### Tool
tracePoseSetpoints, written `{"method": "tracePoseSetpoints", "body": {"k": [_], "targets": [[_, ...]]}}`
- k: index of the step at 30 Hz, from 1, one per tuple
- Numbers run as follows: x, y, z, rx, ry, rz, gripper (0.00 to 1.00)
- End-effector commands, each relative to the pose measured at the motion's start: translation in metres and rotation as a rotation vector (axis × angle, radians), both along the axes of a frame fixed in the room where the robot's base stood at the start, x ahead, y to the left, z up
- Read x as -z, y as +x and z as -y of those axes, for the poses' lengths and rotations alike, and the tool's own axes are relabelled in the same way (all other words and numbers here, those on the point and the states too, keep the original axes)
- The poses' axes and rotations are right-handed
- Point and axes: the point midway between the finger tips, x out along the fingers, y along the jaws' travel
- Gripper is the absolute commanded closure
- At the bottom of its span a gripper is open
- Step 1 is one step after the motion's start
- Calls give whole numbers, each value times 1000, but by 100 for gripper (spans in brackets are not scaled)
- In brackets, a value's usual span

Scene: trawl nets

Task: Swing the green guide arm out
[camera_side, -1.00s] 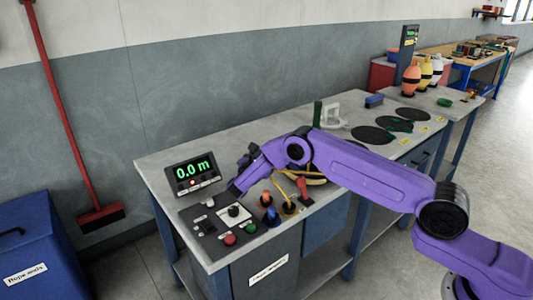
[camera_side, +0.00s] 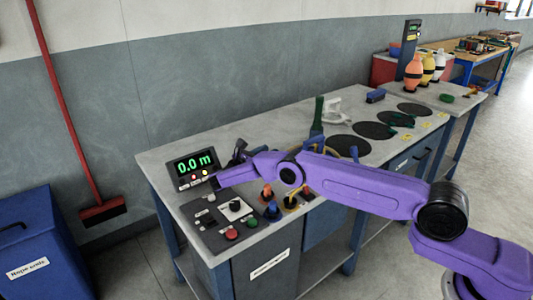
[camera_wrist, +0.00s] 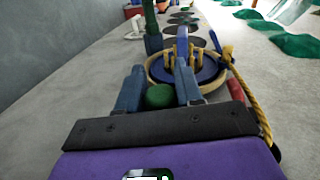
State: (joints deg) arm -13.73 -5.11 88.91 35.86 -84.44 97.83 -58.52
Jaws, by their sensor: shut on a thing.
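In the wrist view my gripper (camera_wrist: 159,88) has its two grey-blue fingers on either side of a rounded green piece (camera_wrist: 160,96), seemingly the grip of the green guide arm. The rest of that piece is hidden below and behind the fingers. Just ahead is a round drum with a pale rim (camera_wrist: 210,88), a blue middle and wooden pegs. A green upright post (camera_wrist: 150,18) stands beyond it; it also shows in the side view (camera_side: 317,116).
A readout (camera_side: 194,167) shows 0.0 m. In front of it lies a control panel (camera_side: 208,224) with coloured knobs. Yellow rope (camera_wrist: 252,100) hangs right of the drum.

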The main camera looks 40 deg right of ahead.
Motion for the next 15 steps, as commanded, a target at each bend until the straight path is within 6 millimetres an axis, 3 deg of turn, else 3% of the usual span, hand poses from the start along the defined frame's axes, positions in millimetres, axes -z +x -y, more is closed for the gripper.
{"method": "tracePoseSetpoints", "body": {"k": [14,15], "targets": [[-1,-1,0,14,-3,4,100],[-1,-1,0,13,-3,4,58]]}}
